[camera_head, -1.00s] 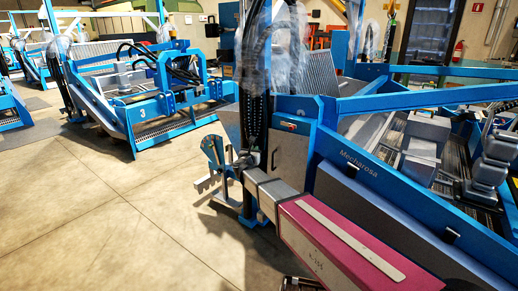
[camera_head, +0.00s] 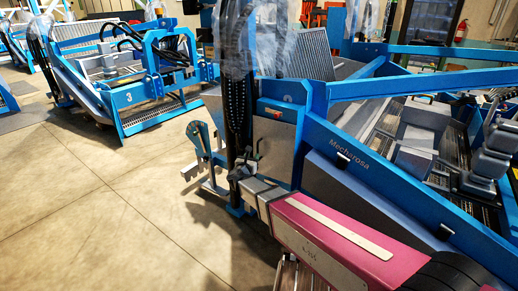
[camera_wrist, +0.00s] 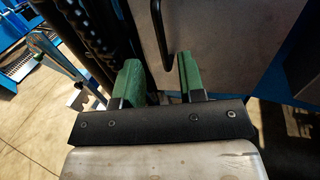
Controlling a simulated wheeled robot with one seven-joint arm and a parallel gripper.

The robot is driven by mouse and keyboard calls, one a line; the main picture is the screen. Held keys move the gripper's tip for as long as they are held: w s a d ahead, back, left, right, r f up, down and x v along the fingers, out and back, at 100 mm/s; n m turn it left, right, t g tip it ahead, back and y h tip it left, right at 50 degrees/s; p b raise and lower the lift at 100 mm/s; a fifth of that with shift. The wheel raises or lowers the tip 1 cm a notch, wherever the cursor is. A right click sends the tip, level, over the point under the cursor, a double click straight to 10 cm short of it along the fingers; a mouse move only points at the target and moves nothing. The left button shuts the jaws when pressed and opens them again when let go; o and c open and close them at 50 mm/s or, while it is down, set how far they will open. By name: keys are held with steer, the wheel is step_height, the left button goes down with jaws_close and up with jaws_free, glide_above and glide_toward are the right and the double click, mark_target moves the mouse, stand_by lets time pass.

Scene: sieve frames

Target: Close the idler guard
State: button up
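The idler guard appears to be the flat grey panel (camera_head: 274,150) on the end of the blue machine marked Mecharosa. In the wrist view the panel (camera_wrist: 215,45) fills the upper right and carries a black bar handle (camera_wrist: 158,28). My gripper (camera_wrist: 158,80) is open, its two green fingers pointing at the panel. The handle's lower end shows in the gap between the fingers; I see no grip on it. In the head view my gripper (camera_head: 240,172) is small and dark beside the panel's lower left. Whether the panel stands ajar is unclear.
Black hoses (camera_head: 236,115) and plastic wrap (camera_head: 250,40) hang just left of the panel. Another blue machine (camera_head: 140,95) stands at the back left. The concrete floor (camera_head: 90,215) on the left is clear.

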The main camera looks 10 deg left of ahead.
mark_target(271, 154)
steer(key=w, duration=0.8)
steer(key=shift+w+d, duration=0.2)
steer(key=shift+d, duration=0.2)
